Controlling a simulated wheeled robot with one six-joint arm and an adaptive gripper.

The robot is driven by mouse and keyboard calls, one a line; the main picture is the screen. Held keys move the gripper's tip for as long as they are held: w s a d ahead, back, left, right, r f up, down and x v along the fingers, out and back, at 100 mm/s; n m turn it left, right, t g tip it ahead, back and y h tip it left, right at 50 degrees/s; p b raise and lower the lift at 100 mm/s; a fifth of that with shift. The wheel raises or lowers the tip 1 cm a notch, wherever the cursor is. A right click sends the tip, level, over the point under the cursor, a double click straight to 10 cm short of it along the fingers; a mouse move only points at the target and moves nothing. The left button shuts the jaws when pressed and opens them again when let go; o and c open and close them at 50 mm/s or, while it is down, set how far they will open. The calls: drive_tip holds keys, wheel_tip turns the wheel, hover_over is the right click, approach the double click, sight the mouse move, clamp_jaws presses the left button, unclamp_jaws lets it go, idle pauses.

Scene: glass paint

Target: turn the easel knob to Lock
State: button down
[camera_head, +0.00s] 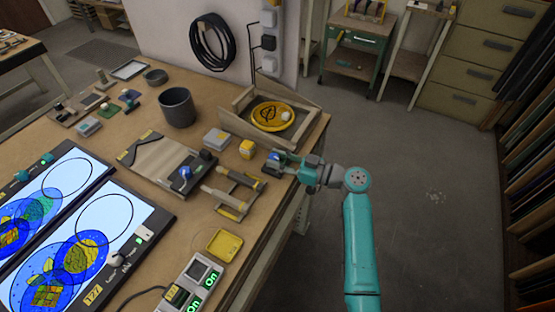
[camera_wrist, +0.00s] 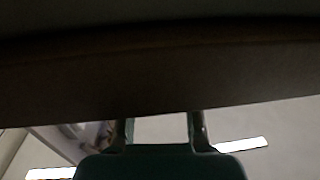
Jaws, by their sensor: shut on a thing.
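Two lit panels (camera_head: 125,212) with painted circles lie at the left of the table. A grey round knob (camera_head: 117,259) sits on the dark frame of the nearer one; I cannot tell whether it is the easel knob, and its markings are too small to read. My gripper (camera_head: 277,162) is at the table's right edge, well apart from that knob. It is shut on a small blue and grey thing (camera_head: 271,157), mostly hidden by the fingers. In the wrist view, my gripper (camera_wrist: 160,128) shows below a dark brown band, and the held thing is not clear.
A wooden tray with a yellow disc (camera_head: 272,116) stands behind my gripper. Grey-handled tools (camera_head: 224,199) lie on a rack to its left. A yellow dish (camera_head: 224,244), switch boxes (camera_head: 190,285) and a dark cup (camera_head: 178,107) are also on the table. Open floor lies right.

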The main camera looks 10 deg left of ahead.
sight(278, 156)
drive_tip(key=shift+w+n+g+y, duration=0.15)
drive_tip(key=shift+n+g, duration=0.75)
drive_tip(key=shift+g, duration=0.5)
drive_tip(key=shift+w+n+g+y, duration=0.15)
drive_tip(key=shift+n+g, duration=0.75)
drive_tip(key=shift+g, duration=0.5)
drive_tip(key=c, duration=0.9)
unclamp_jaws()
drive_tip(key=shift+o, duration=0.2)
wheel_tip(278, 156, up, 10)
